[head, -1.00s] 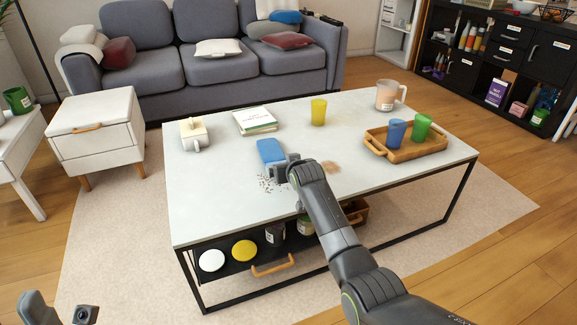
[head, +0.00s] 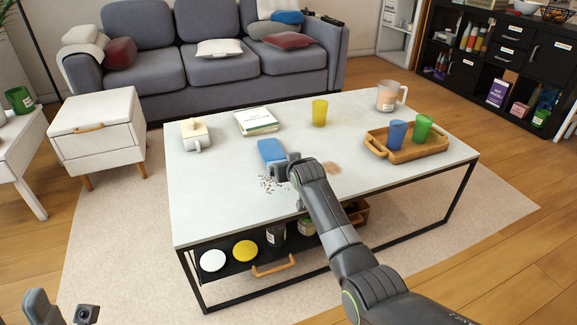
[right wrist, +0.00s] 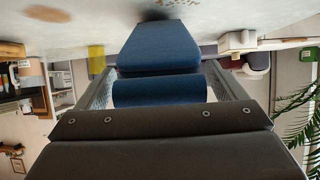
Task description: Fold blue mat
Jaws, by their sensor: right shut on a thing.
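The blue mat (head: 271,150) lies as a small blue rectangle on the coffee table (head: 225,205), left of the table's middle. My right gripper (head: 285,165) is at its near edge and is shut on it. In the right wrist view the mat (right wrist: 160,47) runs out from between the two fingers, and a rounded blue part of it (right wrist: 160,93) sits between them. I cannot tell from these frames how far it is folded. My left gripper (head: 58,310) shows only in part at the lower left corner, away from the table.
Dark crumbs (head: 270,184) lie just before the mat, and a brown stain (head: 331,168) lies to the right.

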